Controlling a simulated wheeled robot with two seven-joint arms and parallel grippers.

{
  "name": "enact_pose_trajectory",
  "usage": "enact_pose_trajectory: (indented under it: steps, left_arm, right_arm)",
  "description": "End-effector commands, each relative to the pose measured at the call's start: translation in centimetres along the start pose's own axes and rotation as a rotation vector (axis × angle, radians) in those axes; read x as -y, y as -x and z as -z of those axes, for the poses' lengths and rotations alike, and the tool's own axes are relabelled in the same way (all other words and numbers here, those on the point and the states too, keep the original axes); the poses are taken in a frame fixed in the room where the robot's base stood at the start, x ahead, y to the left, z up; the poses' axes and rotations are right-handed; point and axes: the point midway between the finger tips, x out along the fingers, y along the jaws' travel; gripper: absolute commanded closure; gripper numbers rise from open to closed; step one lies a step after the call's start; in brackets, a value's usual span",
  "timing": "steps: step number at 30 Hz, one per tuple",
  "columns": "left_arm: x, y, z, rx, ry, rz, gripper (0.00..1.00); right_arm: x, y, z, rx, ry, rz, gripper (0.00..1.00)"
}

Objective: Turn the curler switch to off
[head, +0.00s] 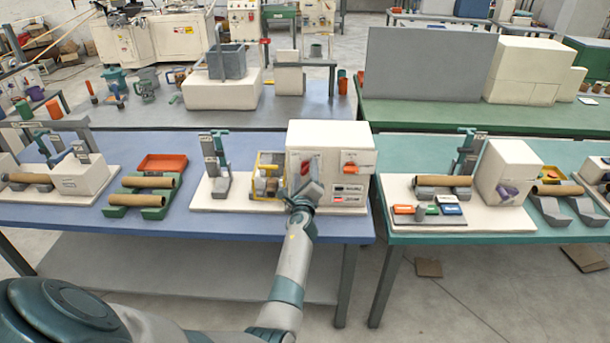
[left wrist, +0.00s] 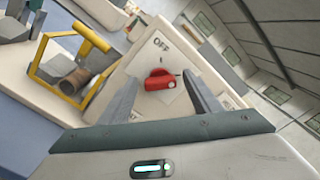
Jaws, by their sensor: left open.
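The curler is a white box-shaped machine (head: 335,140) on a white base on the blue table. Its red curler switch (left wrist: 160,80) is a knob on the pale panel, with the word OFF (left wrist: 161,45) printed above it in the left wrist view. The knob's handle lies roughly sideways in that view, not pointing at OFF. My left gripper (head: 303,196) is at the machine's front left. In the left wrist view its fingers (left wrist: 161,77) are open on both sides of the knob; I cannot tell whether they touch it. My right gripper is not in view.
A yellow frame (left wrist: 72,65) with a brown tube stands close left of the panel. An orange lever (head: 350,169) and black and red labels are on the machine's front. A teal table (head: 470,229) stands to the right.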

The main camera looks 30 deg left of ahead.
Motion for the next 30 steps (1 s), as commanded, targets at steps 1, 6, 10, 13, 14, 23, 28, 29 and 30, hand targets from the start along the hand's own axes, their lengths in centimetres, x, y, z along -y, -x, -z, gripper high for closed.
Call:
enact_pose_trajectory:
  steps: [1, 6, 10, 13, 14, 23, 28, 29, 30]
  left_arm:
    - [-0.05, -0.16, 0.03, 0.000, 0.000, -0.001, 0.42]
    - [-0.04, -0.26, -0.02, 0.000, 0.000, -0.001, 0.42]
    - [-0.04, -0.25, -0.03, 0.000, 0.000, -0.001, 0.42]
    - [-0.04, -0.24, -0.03, 0.000, 0.000, -0.001, 0.64]
    - [-0.04, -0.24, -0.03, 0.000, 0.000, -0.001, 0.71]
    - [-0.06, -0.23, -0.01, 0.000, 0.007, -0.001, 0.83]
    - [-0.14, -0.24, 0.02, 0.000, 0.039, -0.002, 0.83]
    - [-0.17, -0.24, 0.03, 0.000, 0.049, -0.002, 0.83]
    - [-0.19, -0.25, 0.03, 0.000, 0.065, -0.002, 0.83]
  right_arm:
    - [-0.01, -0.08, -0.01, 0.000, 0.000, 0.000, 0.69]
    - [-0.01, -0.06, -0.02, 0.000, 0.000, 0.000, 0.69]
    - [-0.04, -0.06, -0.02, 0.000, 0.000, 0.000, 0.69]
    - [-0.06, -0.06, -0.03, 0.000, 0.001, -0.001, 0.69]
    - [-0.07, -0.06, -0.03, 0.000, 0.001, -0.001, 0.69]
    - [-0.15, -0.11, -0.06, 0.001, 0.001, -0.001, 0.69]
    - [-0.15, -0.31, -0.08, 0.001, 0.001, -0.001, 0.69]
    - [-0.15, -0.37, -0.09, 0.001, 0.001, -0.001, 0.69]
    - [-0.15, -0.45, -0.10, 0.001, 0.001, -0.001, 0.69]
